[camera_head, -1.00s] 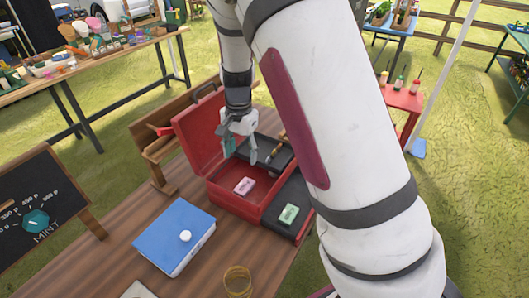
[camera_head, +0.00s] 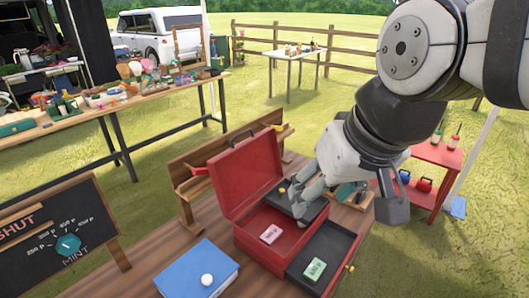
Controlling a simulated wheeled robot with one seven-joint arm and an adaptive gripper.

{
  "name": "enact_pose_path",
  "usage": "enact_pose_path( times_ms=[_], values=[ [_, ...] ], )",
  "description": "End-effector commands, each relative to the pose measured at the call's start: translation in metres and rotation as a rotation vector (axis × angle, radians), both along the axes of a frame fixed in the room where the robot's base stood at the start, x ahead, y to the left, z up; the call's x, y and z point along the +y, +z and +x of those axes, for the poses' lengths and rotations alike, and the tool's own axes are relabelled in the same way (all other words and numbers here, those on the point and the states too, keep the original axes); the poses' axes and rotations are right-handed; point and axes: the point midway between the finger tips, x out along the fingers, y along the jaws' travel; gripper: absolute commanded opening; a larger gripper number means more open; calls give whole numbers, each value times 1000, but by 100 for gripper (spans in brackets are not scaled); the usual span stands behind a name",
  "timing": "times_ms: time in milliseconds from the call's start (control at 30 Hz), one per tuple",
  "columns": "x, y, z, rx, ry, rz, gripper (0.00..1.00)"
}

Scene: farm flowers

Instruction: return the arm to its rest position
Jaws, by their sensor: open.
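My arm comes in from the upper right, with its wrist large and close to the camera. My gripper (camera_head: 348,196) points downward with its fingers spread apart, and I see nothing held between them. In the picture it overlaps the right part of the open red toolbox (camera_head: 249,235) and hides the table behind it. A pink block (camera_head: 271,234) lies inside the toolbox, apart from my gripper. A green block (camera_head: 315,269) lies in the dark pulled-out drawer (camera_head: 334,244).
A blue book (camera_head: 185,274) with a white knob-like piece (camera_head: 207,280) lies on the wooden table (camera_head: 143,277). A chalkboard (camera_head: 98,228) stands at left. A wooden rack (camera_head: 185,184) is behind the toolbox. A red side table (camera_head: 436,160) stands at right. Open grass lies beyond.

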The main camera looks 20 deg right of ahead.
Motion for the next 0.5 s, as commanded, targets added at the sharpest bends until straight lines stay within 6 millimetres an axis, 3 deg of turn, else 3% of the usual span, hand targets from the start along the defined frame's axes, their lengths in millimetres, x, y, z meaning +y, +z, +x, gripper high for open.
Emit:
enact_pose_path(
  times_ms=[200,500],
  values=[
    [-3,2,-23,-48,53,-72,54],
    [-4,2,-24,-49,57,-77,54]
  ],
)
